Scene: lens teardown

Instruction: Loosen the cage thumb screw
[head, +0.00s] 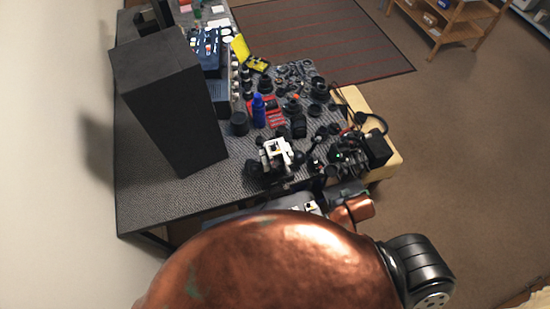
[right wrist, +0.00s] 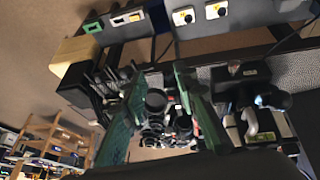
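A dark camera rig (head: 350,155) with a small green light and a black box at its right stands at the table's near right corner. A white and black device (head: 277,155) stands to its left; it also shows in the right wrist view (right wrist: 255,125). I cannot make out a cage thumb screw in either view. My right gripper (right wrist: 160,72) has its two green fingers wide apart, with nothing seen held between them. Dark round parts show between and beyond the fingers. In the head view a copper arm link of mine covers the near area. My left gripper is not in view.
The grey table (head: 150,207) carries a tall black box (head: 175,110), a blue bottle (head: 259,110) and many loose lens parts. A cream block (head: 385,160) is at its right edge. A wooden shelf (head: 450,20) stands far right. The floor between is clear.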

